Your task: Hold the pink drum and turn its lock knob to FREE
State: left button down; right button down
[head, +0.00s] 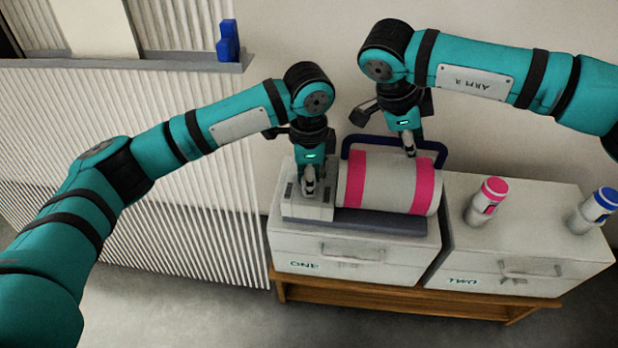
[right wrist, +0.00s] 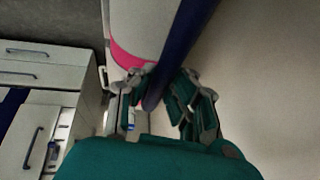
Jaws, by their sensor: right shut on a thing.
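The pink drum (head: 388,182), a pale cylinder with two pink bands, lies on its side on a dark blue-grey base (head: 370,222) atop cabinet ONE. A dark blue handle (head: 440,158) rises behind it. My right gripper (head: 410,150) is at the drum's back upper side; in the right wrist view the blue handle (right wrist: 180,55) passes between its fingers (right wrist: 163,95), which are shut on it. My left gripper (head: 309,185) points down over a pale block (head: 305,207) at the drum's left end. Its fingers hide the lock knob, and their opening is unclear.
Cabinet TWO (head: 525,235) stands to the right, bearing a pink-capped bottle (head: 487,202) and a blue-capped bottle (head: 595,210). A wooden bench (head: 400,302) carries both cabinets. A blue object (head: 228,42) sits on a wall ledge at upper left. Cabinet TWO's top is clear between the bottles.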

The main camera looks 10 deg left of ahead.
pick_arm(q)
jog(key=n, duration=0.5)
jog(key=shift+s+a+f+n, duration=0.1)
jog(key=shift+s+n, duration=0.05)
jog(key=shift+n, duration=0.15)
pick_arm(e)
jog(key=shift+w+d, duration=0.1)
jog(key=shift+d, duration=0.1)
pick_arm(q)
jog(key=shift+n, duration=2.3)
pick_arm(e)
jog(key=shift+r, duration=0.1)
pick_arm(q)
jog(key=c, duration=1)
grip_release()
jog(key=shift+c, duration=0.2)
pick_arm(e)
jog(key=shift+a, duration=0.1)
pick_arm(q)
jog(key=shift+r, duration=0.65)
notch_tip(320, 180, up, 11)
jog(key=shift+f, duration=0.15)
pick_arm(e)
jog(key=shift+a, duration=0.1)
